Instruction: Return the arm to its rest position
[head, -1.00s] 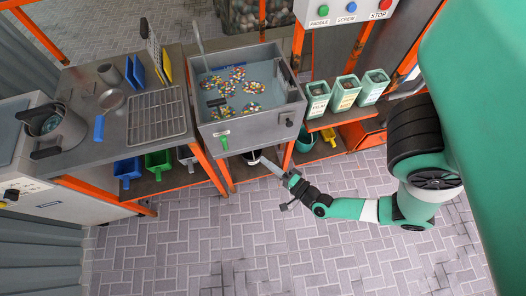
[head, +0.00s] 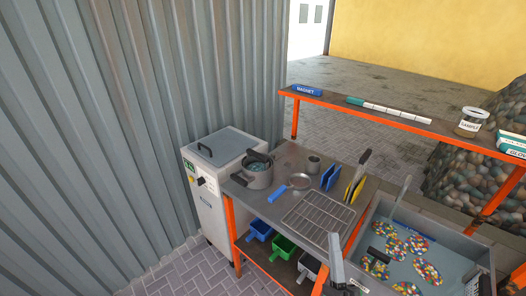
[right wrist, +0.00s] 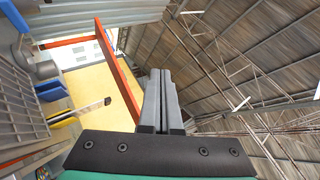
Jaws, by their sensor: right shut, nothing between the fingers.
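My right gripper (head: 335,240) comes up from the bottom of the head view, its grey fingers pointing upward just right of the wire rack (head: 318,218). In the right wrist view the fingers (right wrist: 160,74) lie side by side, shut and empty, pointing up toward the roof. The rest of the right arm is mostly cut off by the lower edge of the head view. My left gripper is in neither view.
The workbench carries a pan (head: 258,172), a blue-handled strainer (head: 299,182) and a sink (head: 445,262) with colourful pellets. Blue (head: 259,230) and green (head: 283,248) bins sit below. An orange-edged shelf (head: 400,122) runs behind. Paved floor lies at lower left.

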